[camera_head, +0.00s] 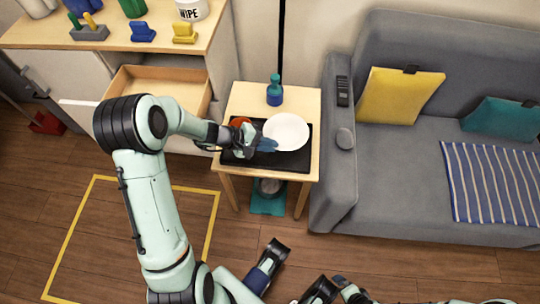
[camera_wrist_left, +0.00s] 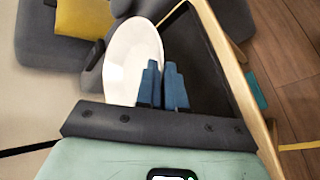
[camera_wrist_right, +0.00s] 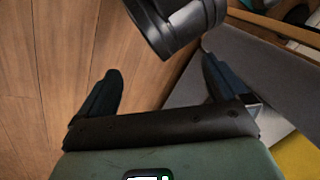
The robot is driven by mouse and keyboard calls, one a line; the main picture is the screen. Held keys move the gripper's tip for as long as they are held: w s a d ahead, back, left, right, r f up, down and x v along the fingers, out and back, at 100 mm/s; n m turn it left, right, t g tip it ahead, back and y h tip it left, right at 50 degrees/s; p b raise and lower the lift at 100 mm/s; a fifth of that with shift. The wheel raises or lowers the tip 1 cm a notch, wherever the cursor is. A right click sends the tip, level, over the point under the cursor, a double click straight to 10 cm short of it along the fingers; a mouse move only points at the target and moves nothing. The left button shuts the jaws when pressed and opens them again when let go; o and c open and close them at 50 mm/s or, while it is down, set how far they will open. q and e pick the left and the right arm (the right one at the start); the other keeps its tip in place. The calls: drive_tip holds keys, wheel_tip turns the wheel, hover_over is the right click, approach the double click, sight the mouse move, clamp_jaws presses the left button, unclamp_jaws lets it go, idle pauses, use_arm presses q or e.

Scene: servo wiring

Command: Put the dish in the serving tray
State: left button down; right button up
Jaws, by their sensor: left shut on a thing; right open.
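The dish is a white round plate (camera_head: 286,131), seen over the back right part of the black serving tray (camera_head: 290,161) on a small wooden side table. My left gripper (camera_head: 264,145) is at the plate's left edge, shut on its rim. In the left wrist view the plate (camera_wrist_left: 132,60) lies along the closed blue fingers (camera_wrist_left: 163,85), with the dark tray (camera_wrist_left: 196,55) beyond. I cannot tell whether the plate touches the tray. My right gripper (camera_wrist_right: 160,88) is open and empty, above the wooden floor and away from the table.
A teal bottle (camera_head: 275,91) stands at the table's back. A grey sofa (camera_head: 343,185) is close on the right; an open drawer (camera_head: 160,85) is on the left.

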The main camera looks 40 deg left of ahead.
sight(269, 160)
use_arm(q)
wheel_tip(269, 160, down, 2)
wheel_tip(269, 160, down, 4)
drive_tip(key=shift+b, duration=0.8)
drive_tip(key=shift+f, duration=0.15)
use_arm(e)
drive_tip(key=w, duration=0.1)
drive_tip(key=w+d+f, duration=0.1)
drive_tip(key=w+f+t, duration=0.1)
drive_tip(key=shift+d, duration=0.25)
use_arm(q)
drive_tip(key=shift+f, duration=0.2)
drive_tip(key=c, duration=1.5)
unclamp_jaws()
use_arm(e)
drive_tip(key=shift+s+d+f, duration=0.1)
drive_tip(key=shift+s+f, duration=0.05)
drive_tip(key=shift+f, duration=0.05)
